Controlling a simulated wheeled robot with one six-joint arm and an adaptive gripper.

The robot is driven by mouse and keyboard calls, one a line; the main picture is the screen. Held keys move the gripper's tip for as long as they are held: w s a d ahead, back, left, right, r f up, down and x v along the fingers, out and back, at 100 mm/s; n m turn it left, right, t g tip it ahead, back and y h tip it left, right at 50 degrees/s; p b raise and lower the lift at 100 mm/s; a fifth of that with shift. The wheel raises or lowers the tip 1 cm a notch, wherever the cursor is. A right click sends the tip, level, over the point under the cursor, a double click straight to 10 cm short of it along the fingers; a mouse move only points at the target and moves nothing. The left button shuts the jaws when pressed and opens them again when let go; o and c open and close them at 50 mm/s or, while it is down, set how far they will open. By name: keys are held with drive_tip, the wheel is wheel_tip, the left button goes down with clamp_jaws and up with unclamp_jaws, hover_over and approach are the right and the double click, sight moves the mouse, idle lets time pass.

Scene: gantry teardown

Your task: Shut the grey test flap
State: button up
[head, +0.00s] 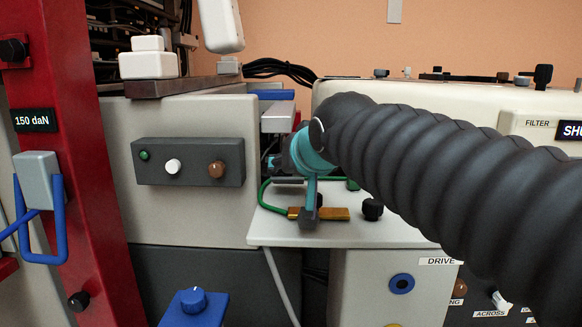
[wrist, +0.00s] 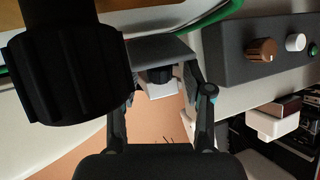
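In the wrist view, a flat dark grey plate (wrist: 155,47) lies just beyond and between my fingertips; it may be the grey test flap. A white block with a dark round part (wrist: 160,82) shows behind it. My gripper (wrist: 160,95) has its fingers spread apart; no held thing is visible, and contact with the plate cannot be told. In the head view, my gripper (head: 309,195) is over the white ledge, partly hidden by my sleeved arm. A thin grey strip (head: 287,181) beside it may be the same plate; its angle is unclear.
A green cable (head: 264,193) and a brass-coloured bar (head: 335,213) lie by my gripper on the ledge (head: 350,236). A black knob (head: 372,208) stands close right. A dark control box (head: 190,162) is left. A large black ribbed cylinder (wrist: 65,75) crowds the wrist view.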

drive_tip(key=v, duration=1.2)
